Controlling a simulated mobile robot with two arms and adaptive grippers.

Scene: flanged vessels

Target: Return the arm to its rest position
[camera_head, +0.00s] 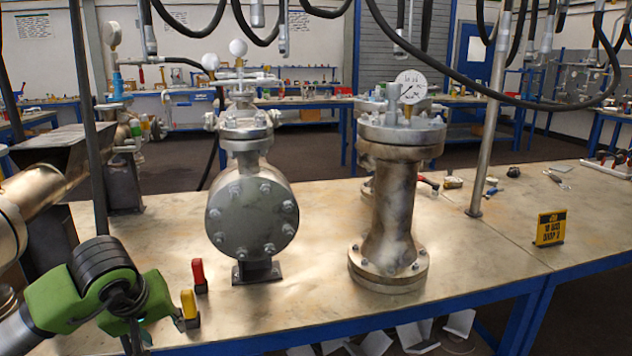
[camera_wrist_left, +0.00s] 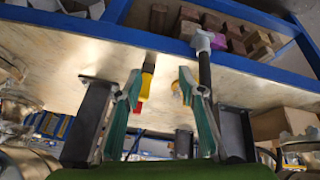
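My left arm (camera_head: 45,190) comes in from the left in the head view. Its green left gripper (camera_head: 125,312) is over the front left edge of the table, left of the red and yellow handles. In the left wrist view the left gripper (camera_wrist_left: 160,80) has its two teal fingers well apart, with nothing held between them. The right arm and right gripper are out of view.
A flanged vessel with a round front plate (camera_head: 252,215) and a waisted vessel with a gauge (camera_head: 390,205) stand on the table (camera_head: 320,270). A red handle (camera_head: 199,276) and yellow handle (camera_head: 190,306) are close beside the gripper. Hoses hang above. A yellow sign (camera_head: 550,228) stands right.

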